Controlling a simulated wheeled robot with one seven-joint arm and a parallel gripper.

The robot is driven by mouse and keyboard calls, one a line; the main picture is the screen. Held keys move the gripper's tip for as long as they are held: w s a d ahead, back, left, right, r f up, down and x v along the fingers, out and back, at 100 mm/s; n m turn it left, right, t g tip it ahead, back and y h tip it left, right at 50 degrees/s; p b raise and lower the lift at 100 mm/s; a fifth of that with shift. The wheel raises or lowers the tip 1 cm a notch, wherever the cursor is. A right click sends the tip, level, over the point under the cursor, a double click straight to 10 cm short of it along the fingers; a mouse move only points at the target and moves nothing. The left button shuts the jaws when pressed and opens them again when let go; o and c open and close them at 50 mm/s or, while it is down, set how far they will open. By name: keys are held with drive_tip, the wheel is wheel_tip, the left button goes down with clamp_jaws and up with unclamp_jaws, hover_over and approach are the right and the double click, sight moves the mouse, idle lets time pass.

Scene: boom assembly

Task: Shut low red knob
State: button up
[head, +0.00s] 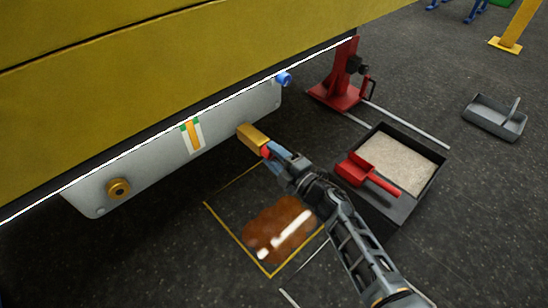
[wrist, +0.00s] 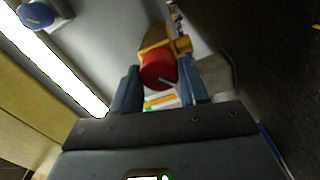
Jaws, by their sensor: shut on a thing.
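The low red knob (head: 265,152) sits on the outer end of a yellow-brass valve body (head: 251,138), low on the grey panel (head: 152,165). In the wrist view the red knob (wrist: 158,70) shows as a round cap with the brass body (wrist: 155,40) behind it. My gripper (head: 273,155) has come to the knob from the lower right. In the wrist view its fingers (wrist: 158,84) stand on both sides of the knob and are shut on it. The fingers partly hide the knob in the head view.
A blue knob (head: 284,79) is up the panel, and a round brass fitting (head: 119,189) is at its lower left. A brown puddle (head: 279,229) lies below. A sand tray (head: 437,180) with a red scoop (head: 357,170) and a red jack (head: 340,92) stand right.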

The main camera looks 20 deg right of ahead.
drive_tip(key=shift+f+n, duration=0.1)
drive_tip(key=shift+n, duration=0.6)
drive_tip(key=o, duration=1.1)
drive_tip(key=shift+c, duration=0.2)
drive_tip(key=p+v, duration=0.2)
drive_tip(key=v, duration=0.6)
